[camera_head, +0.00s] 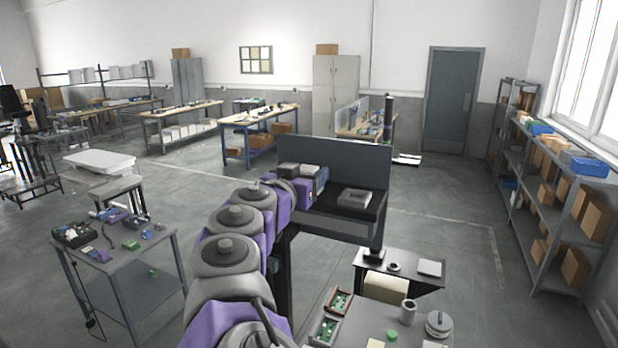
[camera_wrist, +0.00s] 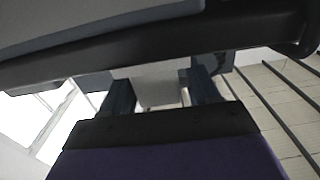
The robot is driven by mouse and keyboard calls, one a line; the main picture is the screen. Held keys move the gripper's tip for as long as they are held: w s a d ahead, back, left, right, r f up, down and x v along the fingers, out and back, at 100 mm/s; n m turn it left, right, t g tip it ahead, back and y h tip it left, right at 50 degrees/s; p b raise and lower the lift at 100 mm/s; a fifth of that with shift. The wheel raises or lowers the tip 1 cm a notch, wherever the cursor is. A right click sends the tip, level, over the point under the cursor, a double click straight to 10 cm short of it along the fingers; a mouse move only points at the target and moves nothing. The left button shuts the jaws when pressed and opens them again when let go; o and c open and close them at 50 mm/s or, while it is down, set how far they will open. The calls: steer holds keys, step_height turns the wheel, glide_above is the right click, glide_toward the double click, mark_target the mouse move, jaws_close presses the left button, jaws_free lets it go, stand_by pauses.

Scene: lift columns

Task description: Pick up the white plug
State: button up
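A pale grey-white block (camera_wrist: 158,84) shows in the wrist view, between and beyond my finger tips. It may be the white plug, but I cannot tell for sure. My gripper (camera_wrist: 162,92) has its two dark fingers spread apart, with no clear contact on the block. In the head view, my arm reaches over a dark raised platform (camera_head: 340,226) with an upright back panel. A light grey boxy piece (camera_head: 354,198) sits on the platform, just right of my gripper's end. My fingertips are mostly hidden there by the arm.
A low bench with a cup (camera_head: 407,312), a round grey piece (camera_head: 438,325) and small trays (camera_head: 325,328) stands at the front right. A grey cart (camera_head: 130,262) with small parts stands at left. Shelving (camera_head: 550,190) lines the right wall. Open floor lies between.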

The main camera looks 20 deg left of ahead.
mark_target(306, 167)
steer(key=shift+w+a+f, duration=0.15)
steer(key=shift+a+f, duration=0.05)
steer(key=shift+a, duration=0.3)
steer(key=c, duration=0.3)
steer(key=shift+d+r, duration=0.1)
steer(key=shift+d, duration=0.45)
steer(key=c, duration=0.3)
steer(key=shift+d, duration=0.1)
steer(key=shift+c, duration=1)
steer(key=shift+a+r, duration=0.1)
steer(key=shift+a, duration=0.1)
step_height(306, 167, up, 18)
steer(key=p, duration=0.1)
